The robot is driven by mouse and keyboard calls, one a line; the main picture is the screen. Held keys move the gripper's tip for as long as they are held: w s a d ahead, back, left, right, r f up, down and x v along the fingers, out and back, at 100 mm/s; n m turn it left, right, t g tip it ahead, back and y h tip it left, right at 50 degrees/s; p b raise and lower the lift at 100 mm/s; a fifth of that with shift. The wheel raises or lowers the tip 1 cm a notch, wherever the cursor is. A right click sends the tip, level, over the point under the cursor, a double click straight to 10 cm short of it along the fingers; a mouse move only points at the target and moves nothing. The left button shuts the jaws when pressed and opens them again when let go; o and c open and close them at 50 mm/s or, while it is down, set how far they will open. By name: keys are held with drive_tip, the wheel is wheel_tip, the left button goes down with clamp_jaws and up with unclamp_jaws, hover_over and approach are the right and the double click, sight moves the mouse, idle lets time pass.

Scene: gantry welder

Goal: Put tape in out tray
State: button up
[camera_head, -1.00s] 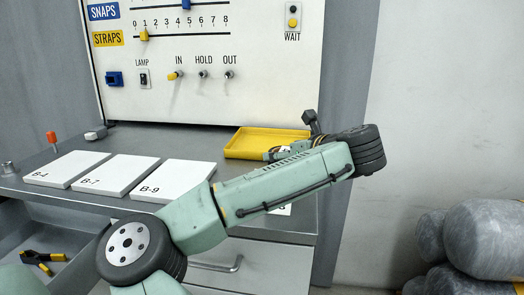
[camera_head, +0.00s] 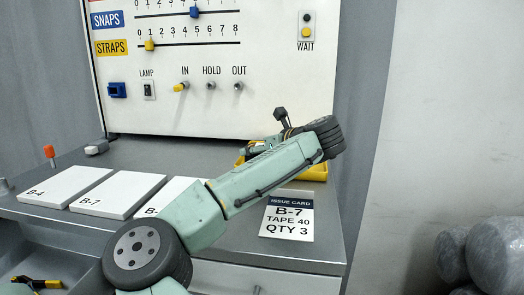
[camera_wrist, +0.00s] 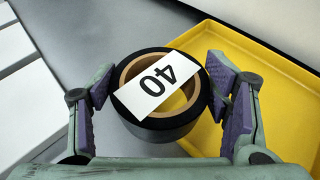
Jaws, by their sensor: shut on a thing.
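A black roll of tape (camera_wrist: 161,131) with a brown core and a white "40" label shows in the wrist view. My gripper (camera_wrist: 160,98) has its purple-padded fingers on both sides of the roll and is shut on it. The yellow tray (camera_wrist: 262,85) lies below and to the right of the roll in the wrist view; the roll overlaps its left edge. Whether the roll touches the tray I cannot tell. In the head view the tray (camera_head: 315,173) is at the back right of the bench, and my arm hides most of it, with the roll and fingers.
White boxes B-4 (camera_head: 62,186) and B-7 (camera_head: 118,195), plus a third partly hidden, line the bench. An issue card (camera_head: 288,216) reads B-7, TAPE 40, QTY 3. The panel (camera_head: 205,110) with IN, HOLD and OUT switches rises behind.

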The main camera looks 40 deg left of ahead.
sight(261, 143)
drive_tip(key=w+a, duration=0.2)
drive_tip(key=w, duration=0.1)
drive_tip(key=shift+a+f+p, duration=0.1)
drive_tip(key=shift+a+p, duration=0.2)
drive_tip(key=shift+p, duration=0.1)
drive_tip(key=shift+w+a+f, duration=0.2)
drive_tip(key=shift+a, duration=0.05)
drive_tip(key=shift+f+p, duration=0.45)
drive_tip(key=shift+f, duration=1.2)
drive_tip(key=o, duration=1.2)
drive_tip(key=shift+f, duration=0.1)
drive_tip(key=shift+d+r, duration=0.1)
drive_tip(key=shift+r, duration=0.1)
drive_tip(key=b+v, duration=0.3)
drive_tip(key=v, duration=0.9)
drive_tip(key=shift+f, duration=0.15)
